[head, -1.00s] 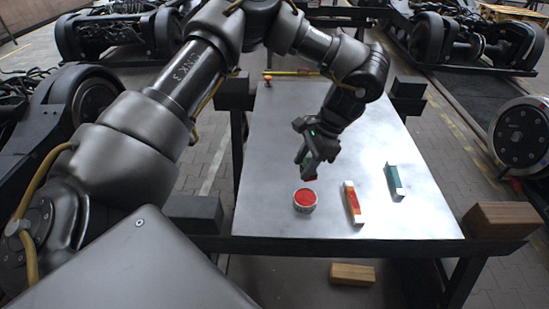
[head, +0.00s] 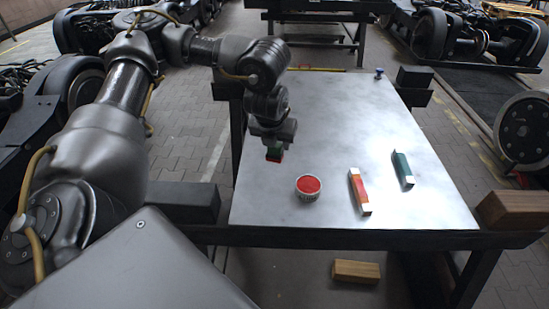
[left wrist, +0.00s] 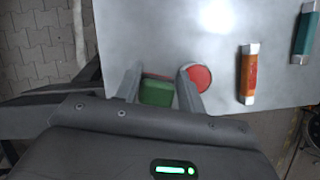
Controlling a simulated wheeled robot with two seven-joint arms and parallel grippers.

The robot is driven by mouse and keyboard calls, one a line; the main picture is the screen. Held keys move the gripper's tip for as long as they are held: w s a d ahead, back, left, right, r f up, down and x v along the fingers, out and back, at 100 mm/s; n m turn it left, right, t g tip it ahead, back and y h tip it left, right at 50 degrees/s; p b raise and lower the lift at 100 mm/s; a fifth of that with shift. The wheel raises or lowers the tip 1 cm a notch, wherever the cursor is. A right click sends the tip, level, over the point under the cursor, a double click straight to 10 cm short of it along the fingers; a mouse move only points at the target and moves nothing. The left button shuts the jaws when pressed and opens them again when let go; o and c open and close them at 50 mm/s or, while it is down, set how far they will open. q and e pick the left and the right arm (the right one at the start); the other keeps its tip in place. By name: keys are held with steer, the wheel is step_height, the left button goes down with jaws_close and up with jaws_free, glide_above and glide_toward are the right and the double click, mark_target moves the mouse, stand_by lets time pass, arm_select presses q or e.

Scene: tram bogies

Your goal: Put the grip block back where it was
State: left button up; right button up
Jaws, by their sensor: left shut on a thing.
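My left gripper (head: 274,147) is shut on a small block (head: 274,155), green above and red below, which I take to be the grip block. It is at the left side of the metal tabletop (head: 330,110), left of and behind a round tin with a red top (head: 308,186). I cannot tell whether the block touches the table. In the left wrist view the green block (left wrist: 157,93) sits between the two fingers, and the tin (left wrist: 199,78) is just beyond the right finger. My right gripper is not in view.
An orange-red bar with white ends (head: 359,191) and a teal bar with white ends (head: 402,169) lie right of the tin. A blue knob (head: 379,73) stands at the far edge. A wooden block (head: 515,211) is beyond the right edge. The tabletop's middle is clear.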

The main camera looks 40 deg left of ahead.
arm_select(q)
steer(key=shift+a+f+m, duration=0.1)
steer(key=shift+a+m, duration=0.2)
steer(key=shift+m, duration=0.5)
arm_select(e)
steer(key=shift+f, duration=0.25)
